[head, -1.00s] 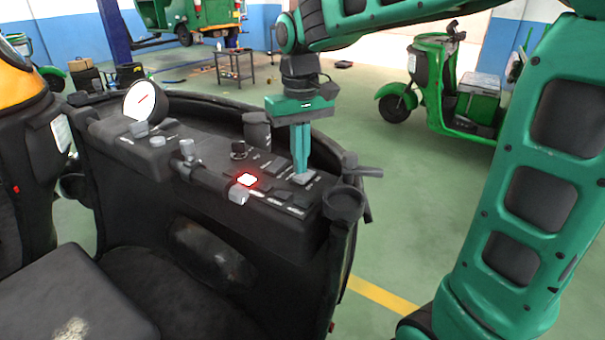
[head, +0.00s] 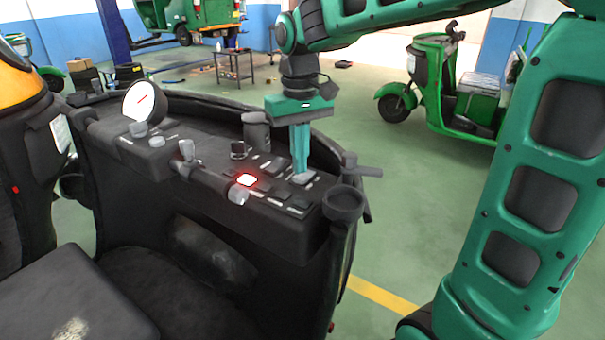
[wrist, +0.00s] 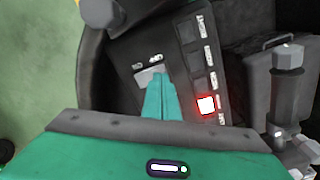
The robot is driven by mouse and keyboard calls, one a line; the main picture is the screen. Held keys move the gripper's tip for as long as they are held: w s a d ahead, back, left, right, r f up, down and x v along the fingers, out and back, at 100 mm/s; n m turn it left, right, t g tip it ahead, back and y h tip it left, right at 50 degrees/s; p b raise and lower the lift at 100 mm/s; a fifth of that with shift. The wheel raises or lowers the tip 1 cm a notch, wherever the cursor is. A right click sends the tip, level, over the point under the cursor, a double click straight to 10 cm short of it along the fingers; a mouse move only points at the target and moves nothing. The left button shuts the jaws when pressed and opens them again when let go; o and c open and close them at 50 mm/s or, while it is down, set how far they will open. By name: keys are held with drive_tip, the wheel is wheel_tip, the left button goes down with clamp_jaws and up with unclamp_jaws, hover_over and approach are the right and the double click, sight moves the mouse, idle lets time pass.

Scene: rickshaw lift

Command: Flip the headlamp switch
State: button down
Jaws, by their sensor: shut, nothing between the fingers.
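The black dashboard (head: 150,165) of the rickshaw carries a group of switches at its right end. A light grey rocker switch (head: 303,179) sits near the right edge; it also shows in the wrist view (wrist: 148,76). My gripper (head: 301,172) is shut and empty, pointing down, its green fingertips at or just above this grey switch. In the wrist view the fingertips (wrist: 159,78) cover part of it; whether they touch cannot be told. A red-lit switch (head: 246,180) glows to the left, in a row of dark labelled switches (wrist: 191,55). The labels are too small to read.
A round gauge (head: 145,101) stands at the dashboard's left. A handlebar with grey knobs (head: 187,152) crosses the front of the panel. A dark cup-shaped holder (head: 343,204) and a lever (head: 362,169) lie right of the switches. Open green floor (head: 420,220) lies beyond.

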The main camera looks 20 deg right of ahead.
sight(300, 177)
drive_tip(key=shift+f, duration=0.75)
idle(0.7)
drive_tip(key=shift+r, duration=0.1)
wheel_tip(300, 177, up, 7)
idle(0.9)
idle(0.4)
